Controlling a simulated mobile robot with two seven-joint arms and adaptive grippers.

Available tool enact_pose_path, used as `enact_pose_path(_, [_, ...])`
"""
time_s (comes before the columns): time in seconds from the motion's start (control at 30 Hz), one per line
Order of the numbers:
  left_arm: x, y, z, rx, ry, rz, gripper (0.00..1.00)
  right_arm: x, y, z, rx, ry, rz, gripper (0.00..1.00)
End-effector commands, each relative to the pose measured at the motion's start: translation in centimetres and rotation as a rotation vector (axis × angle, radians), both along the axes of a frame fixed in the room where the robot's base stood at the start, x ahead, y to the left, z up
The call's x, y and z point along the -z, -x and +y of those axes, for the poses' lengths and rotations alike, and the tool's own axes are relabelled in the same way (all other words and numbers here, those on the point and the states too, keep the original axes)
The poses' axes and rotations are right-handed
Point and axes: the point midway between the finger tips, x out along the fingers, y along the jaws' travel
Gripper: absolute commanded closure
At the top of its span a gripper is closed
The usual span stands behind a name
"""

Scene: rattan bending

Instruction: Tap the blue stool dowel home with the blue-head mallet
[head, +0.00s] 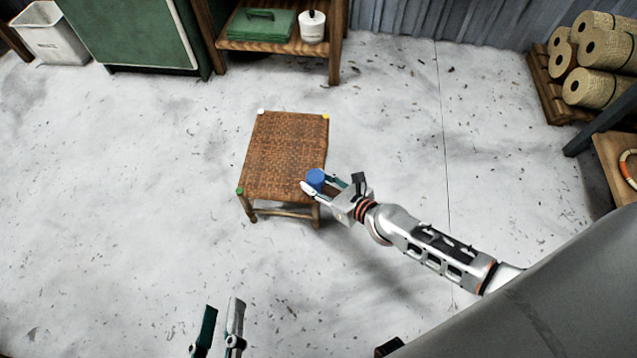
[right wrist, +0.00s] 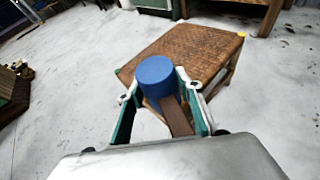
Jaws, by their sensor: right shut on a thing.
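The woven stool (head: 285,155) stands on the floor in the middle of the head view. Its corners carry a white dowel (head: 261,112), a yellow dowel (head: 326,117) and a green dowel (head: 240,191). My right gripper (head: 325,184) is shut on the mallet, whose blue head (head: 316,178) is over the stool's near right corner. In the right wrist view the blue head (right wrist: 154,78) and brown handle (right wrist: 177,116) sit between the fingers. The blue dowel is hidden, apparently behind the mallet head. My left gripper (head: 218,325) is at the bottom edge, fingers apart and empty.
A wooden shelf (head: 280,48) with a green box (head: 262,24) and a white pot (head: 313,26) stands at the back. Rattan rolls (head: 600,50) lie on a rack at the right. A white bin (head: 50,35) is far left. Floor around the stool is clear.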

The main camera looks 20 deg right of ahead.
Motion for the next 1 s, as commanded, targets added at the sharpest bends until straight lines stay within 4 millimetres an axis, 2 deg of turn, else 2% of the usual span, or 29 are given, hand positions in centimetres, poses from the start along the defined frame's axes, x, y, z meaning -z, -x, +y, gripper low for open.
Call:
enact_pose_path(0.4, [0.2, 0.1, 0.0, 0.0, 0.0, 0.006, 0.7, 0.2, 0.0, 0.0, -0.001, -0.001, 0.0, 0.98])
enact_pose_path(0.53, [1.9, 0.7, 0.0, 0.001, 0.0, 0.038, 0.7, 1.5, 0.4, 0.1, -0.001, -0.002, 0.009, 0.98])
enact_pose_path(0.7, [5.4, 2.3, 0.0, 0.0, 0.0, 0.114, 0.7, 4.3, 0.8, 0.1, -0.001, -0.002, 0.018, 0.98])
enact_pose_path(0.8, [6.8, 2.9, 0.0, 0.0, 0.0, 0.143, 0.7, 5.0, 0.7, 0.1, 0.0, -0.002, 0.014, 0.98])
enact_pose_path(0.87, [6.0, 2.5, 0.0, 0.0, -0.001, 0.126, 0.7, 4.0, 0.2, 0.0, 0.0, -0.001, 0.004, 0.98])
enact_pose_path(1.0, [5.9, 2.5, 0.0, 0.001, -0.002, 0.124, 0.7, 3.8, 0.0, 0.0, -0.001, -0.001, 0.0, 0.98])
